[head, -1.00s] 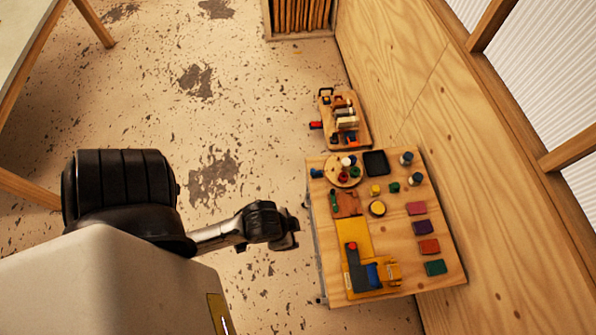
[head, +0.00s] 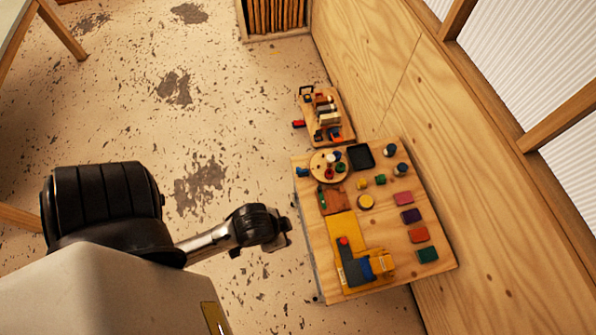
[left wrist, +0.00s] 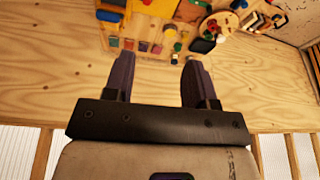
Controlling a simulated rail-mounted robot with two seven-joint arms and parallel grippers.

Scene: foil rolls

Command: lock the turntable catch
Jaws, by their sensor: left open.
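The turntable is a round wooden disc (head: 322,172) at the upper left of the wooden work table (head: 415,275), with several small coloured pieces on it. It also shows near the top of the left wrist view (left wrist: 208,27). A small blue piece (head: 302,172) is at the disc's left edge; I cannot tell whether it is the catch. My left gripper (head: 287,231) is beside the table's left edge, below the turntable in the head view. In the left wrist view its two fingers (left wrist: 158,78) are apart with nothing between them. My right gripper is not in view.
A yellow fixture (head: 345,232), a black tray (head: 361,156) and several coloured blocks (head: 411,216) occupy the table. A smaller loaded board (head: 341,127) lies beyond it. A plywood wall (head: 450,170) stands close on the right.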

